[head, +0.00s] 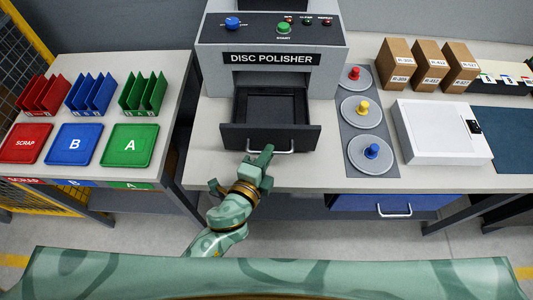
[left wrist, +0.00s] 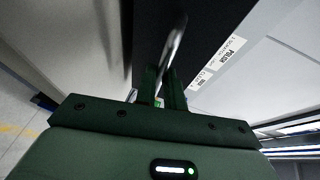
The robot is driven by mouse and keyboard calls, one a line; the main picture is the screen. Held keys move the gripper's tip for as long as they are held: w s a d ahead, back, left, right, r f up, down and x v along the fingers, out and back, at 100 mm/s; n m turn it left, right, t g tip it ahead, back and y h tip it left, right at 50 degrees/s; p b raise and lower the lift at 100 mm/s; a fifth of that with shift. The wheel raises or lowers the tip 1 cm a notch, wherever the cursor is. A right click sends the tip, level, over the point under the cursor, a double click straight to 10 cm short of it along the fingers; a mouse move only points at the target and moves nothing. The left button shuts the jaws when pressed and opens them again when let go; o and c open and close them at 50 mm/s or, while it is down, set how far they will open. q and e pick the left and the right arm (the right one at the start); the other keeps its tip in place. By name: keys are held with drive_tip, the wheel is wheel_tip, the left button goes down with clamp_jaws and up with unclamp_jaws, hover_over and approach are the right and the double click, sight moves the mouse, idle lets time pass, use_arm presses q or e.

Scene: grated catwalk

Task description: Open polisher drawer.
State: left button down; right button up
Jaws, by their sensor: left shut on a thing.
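The disc polisher (head: 271,58) is a grey machine on the middle table, with a labelled front and control buttons on top. Its dark drawer (head: 245,134) is pulled out toward me, and the tray inside looks empty. The drawer has a silver bar handle (head: 284,149) on its front. My left gripper (head: 264,155) is at the left part of this handle, shut on it. In the left wrist view the fingers (left wrist: 165,88) close around the metal handle (left wrist: 176,45), with the dark drawer front beyond. My right gripper is not in view.
Left table: red, blue and green racks (head: 88,93) and SCRAP, B and A trays (head: 73,145). Right of the polisher: grey discs with red, yellow and blue knobs (head: 362,108), a white case (head: 440,131) and brown boxes (head: 428,63). A blue drawer (head: 385,203) sits under the table.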

use_arm(q)
drive_tip(key=c, duration=1.5)
unclamp_jaws()
drive_tip(key=shift+s+a, duration=0.2)
drive_tip(key=shift+s, duration=0.25)
drive_tip(key=b+v, duration=0.2)
drive_tip(key=v, duration=1.3)
drive_tip(key=shift+s+r, duration=0.1)
drive_tip(key=shift+r, duration=0.05)
